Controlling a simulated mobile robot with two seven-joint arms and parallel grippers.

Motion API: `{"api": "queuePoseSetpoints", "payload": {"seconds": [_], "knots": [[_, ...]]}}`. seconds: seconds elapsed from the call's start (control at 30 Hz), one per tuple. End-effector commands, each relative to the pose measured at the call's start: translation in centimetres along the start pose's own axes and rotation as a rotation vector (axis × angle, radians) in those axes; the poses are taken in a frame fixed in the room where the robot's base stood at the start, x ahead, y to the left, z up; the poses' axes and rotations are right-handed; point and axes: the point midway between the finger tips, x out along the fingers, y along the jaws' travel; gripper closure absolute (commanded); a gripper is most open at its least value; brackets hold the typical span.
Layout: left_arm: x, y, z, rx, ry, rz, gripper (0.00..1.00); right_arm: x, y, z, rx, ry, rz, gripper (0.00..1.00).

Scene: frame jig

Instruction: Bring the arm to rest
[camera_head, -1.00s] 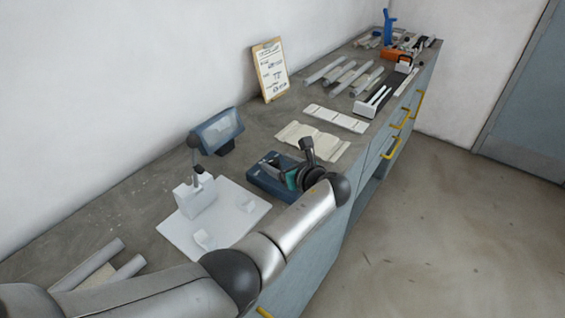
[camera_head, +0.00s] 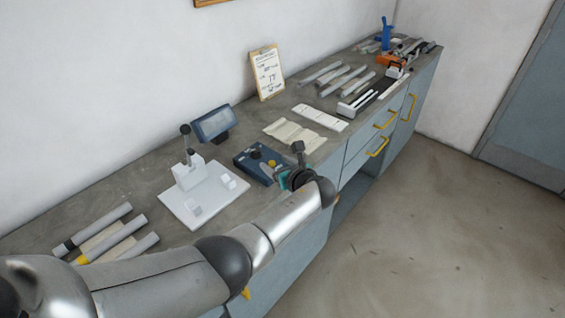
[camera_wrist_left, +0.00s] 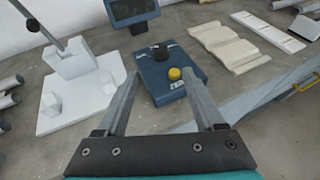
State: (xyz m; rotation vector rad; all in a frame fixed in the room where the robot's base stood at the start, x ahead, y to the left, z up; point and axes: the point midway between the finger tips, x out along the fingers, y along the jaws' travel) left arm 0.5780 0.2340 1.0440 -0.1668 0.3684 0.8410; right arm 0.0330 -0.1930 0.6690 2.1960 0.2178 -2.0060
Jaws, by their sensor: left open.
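My left arm comes in from the lower left of the head view and reaches along the front of the bench. My left gripper (camera_head: 281,174) is at its end, partly hidden by the wrist. In the left wrist view the gripper (camera_wrist_left: 160,100) is open, with nothing between its two fingers. Beyond the fingertips is a dark blue box with a yellow button and a black knob (camera_wrist_left: 168,76); it also shows in the head view (camera_head: 252,166). I cannot tell the exact gap between fingers and box. My right gripper is not in view.
The grey bench (camera_head: 130,200) runs along the wall. On it are a white plate with an upright block (camera_head: 205,195), a small display (camera_head: 214,123), a wrinkled cloth (camera_head: 295,135), a clipboard (camera_head: 267,73) and several tubes (camera_head: 112,230). Open floor (camera_head: 420,220) lies to the right.

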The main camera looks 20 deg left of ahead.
Motion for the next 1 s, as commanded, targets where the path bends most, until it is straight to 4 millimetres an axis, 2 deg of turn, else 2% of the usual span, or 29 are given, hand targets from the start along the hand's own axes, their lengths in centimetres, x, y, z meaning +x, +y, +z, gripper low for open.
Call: {"api": "queuePoseSetpoints", "payload": {"seconds": [0.67,0.77,0.87,1.0], "knots": [[0.0,0.3,0.0,-0.012,0.007,0.001,0.30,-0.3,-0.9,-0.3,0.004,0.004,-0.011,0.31],[-0.4,0.9,-1.2,-0.084,0.042,0.006,0.30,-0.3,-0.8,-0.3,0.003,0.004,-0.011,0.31],[-1.5,2.3,-3.7,-0.238,0.115,0.024,0.30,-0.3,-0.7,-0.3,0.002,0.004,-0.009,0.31],[-3.8,5.0,-7.6,-0.531,0.250,0.082,0.30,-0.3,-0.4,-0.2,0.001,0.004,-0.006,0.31]]}}
